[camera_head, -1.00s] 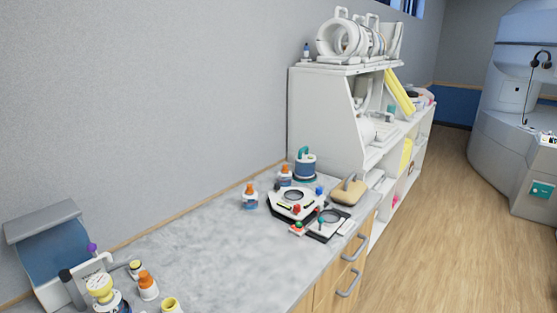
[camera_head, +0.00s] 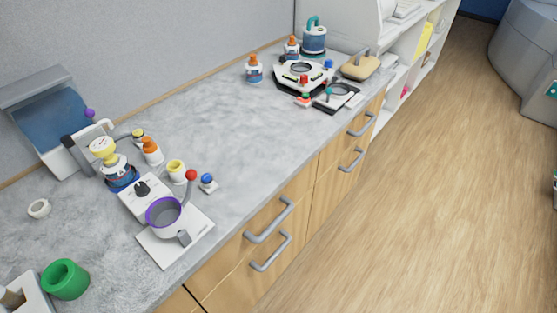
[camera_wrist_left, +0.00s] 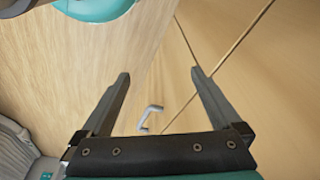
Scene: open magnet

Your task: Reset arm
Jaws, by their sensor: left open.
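My left gripper (camera_wrist_left: 160,78) shows in the left wrist view with its two dark fingers wide apart and nothing between them. Behind the fingers are wooden cabinet fronts with a grey handle (camera_wrist_left: 150,118), which lies beyond the gripper and apart from it. Neither gripper shows in the head view. My right gripper is in neither view.
A grey marbled counter (camera_head: 230,150) runs along the wall, with drawer handles (camera_head: 270,220) jutting from its front. A pot device (camera_head: 165,215), a green cup (camera_head: 65,279), bottles (camera_head: 253,70) and a white-black device (camera_head: 304,75) stand on it. The wooden floor (camera_head: 420,190) is clear.

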